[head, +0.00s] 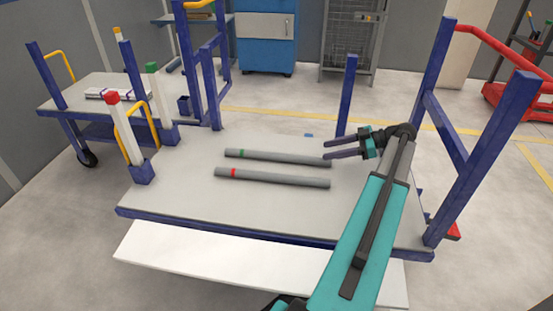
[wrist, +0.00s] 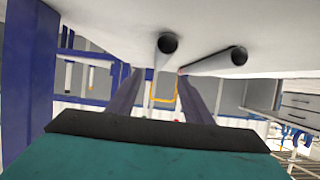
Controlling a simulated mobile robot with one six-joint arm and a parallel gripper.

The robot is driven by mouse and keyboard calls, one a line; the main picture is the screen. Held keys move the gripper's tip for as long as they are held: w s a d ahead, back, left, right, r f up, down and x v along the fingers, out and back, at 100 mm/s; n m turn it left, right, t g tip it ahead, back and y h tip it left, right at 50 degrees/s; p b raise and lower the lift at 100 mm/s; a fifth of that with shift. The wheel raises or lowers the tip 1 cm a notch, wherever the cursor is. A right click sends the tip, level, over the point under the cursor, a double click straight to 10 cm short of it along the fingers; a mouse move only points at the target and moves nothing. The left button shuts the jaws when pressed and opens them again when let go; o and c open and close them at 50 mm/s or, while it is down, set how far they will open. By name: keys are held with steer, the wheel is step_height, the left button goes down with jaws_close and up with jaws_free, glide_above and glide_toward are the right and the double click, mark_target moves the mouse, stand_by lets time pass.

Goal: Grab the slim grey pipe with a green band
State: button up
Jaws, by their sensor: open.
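The slim grey pipe with a green band (head: 285,158) lies flat on the grey cart deck, its band near the left end. A second grey pipe with a red band (head: 275,178) lies nearer the front, roughly parallel to it. My gripper (head: 325,149) is open and empty by the right end of the green-banded pipe, fingers pointing left. The wrist view looks upside down, with the deck at the top. There the round end of the left pipe (wrist: 167,43), apparently the green-banded one, sits between the finger lines. The other pipe end (wrist: 238,55) is to the right.
The cart deck (head: 190,200) is clear around the pipes. Blue posts (head: 347,95) stand at its back and a blue frame (head: 480,150) at its right. White posts with red (head: 127,130) and green (head: 160,95) caps stand at the left. Another cart (head: 70,97) is behind.

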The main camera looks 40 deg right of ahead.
mark_target(300, 156)
steer(key=b+x, duration=0.2)
steer(key=x, duration=0.5)
steer(key=shift+w+a+f, duration=0.15)
steer(key=shift+w, duration=0.05)
steer(key=shift+b+x, duration=1.3)
steer(key=shift+x, duration=0.85)
steer(key=shift+w+a+f, duration=0.2)
steer(key=shift+a+f, duration=0.05)
steer(key=shift+a, duration=0.1)
jaws_close()
steer(key=shift+r, duration=0.15)
